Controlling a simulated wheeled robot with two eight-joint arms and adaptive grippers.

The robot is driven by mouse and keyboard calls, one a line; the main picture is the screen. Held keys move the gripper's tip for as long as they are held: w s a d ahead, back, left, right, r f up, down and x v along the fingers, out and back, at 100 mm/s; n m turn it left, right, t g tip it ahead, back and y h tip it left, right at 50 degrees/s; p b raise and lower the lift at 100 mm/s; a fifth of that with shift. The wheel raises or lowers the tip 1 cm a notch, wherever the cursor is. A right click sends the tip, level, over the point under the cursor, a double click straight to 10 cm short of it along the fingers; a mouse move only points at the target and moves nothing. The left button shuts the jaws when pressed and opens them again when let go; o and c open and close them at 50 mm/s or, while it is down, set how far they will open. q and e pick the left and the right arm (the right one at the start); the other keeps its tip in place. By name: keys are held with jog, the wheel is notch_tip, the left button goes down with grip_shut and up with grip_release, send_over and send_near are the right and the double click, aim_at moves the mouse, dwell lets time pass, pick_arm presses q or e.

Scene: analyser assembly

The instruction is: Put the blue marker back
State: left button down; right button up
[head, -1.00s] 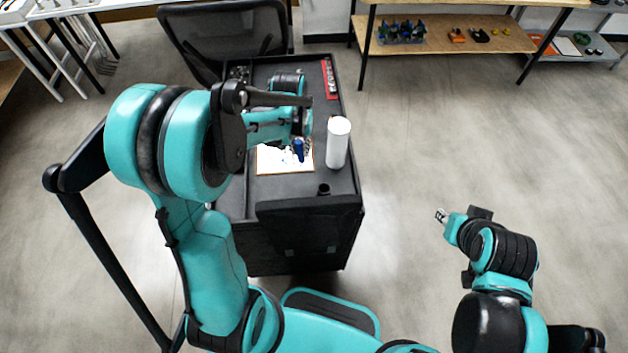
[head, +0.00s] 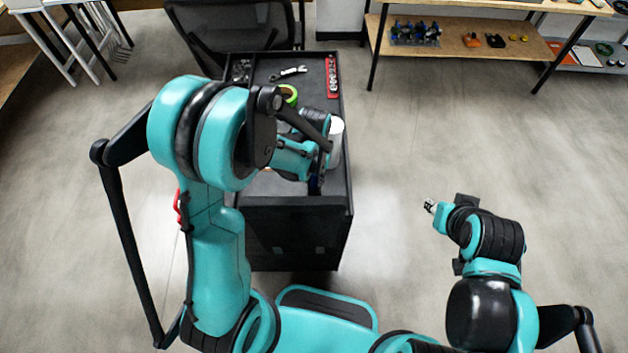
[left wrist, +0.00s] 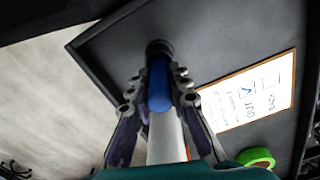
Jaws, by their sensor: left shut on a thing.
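The blue marker (left wrist: 160,85) is upright between the fingers of my left gripper (left wrist: 157,84) in the left wrist view. The gripper is shut on it. The marker's far end meets a dark round holder (left wrist: 159,47) near the cart's corner; I cannot tell how deep it sits in it. In the head view my left gripper (head: 317,182) is over the near right part of the black cart (head: 300,220), and the arm largely hides the marker. My right gripper (head: 430,206) is off to the right above the floor, too small to judge.
A white cylinder (head: 337,138) stands close to the left gripper. A whiteboard with ticked writing (left wrist: 250,100) lies beside it. Green tape (head: 289,94), a wrench (head: 288,73) and a red rack (head: 332,76) are farther back on the cart.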

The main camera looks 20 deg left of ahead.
pick_arm(q)
jog(key=shift+f, duration=0.3)
jog(key=shift+f, duration=0.2)
jog(key=c, duration=1.4)
grip_release()
jog(key=shift+r, duration=0.15)
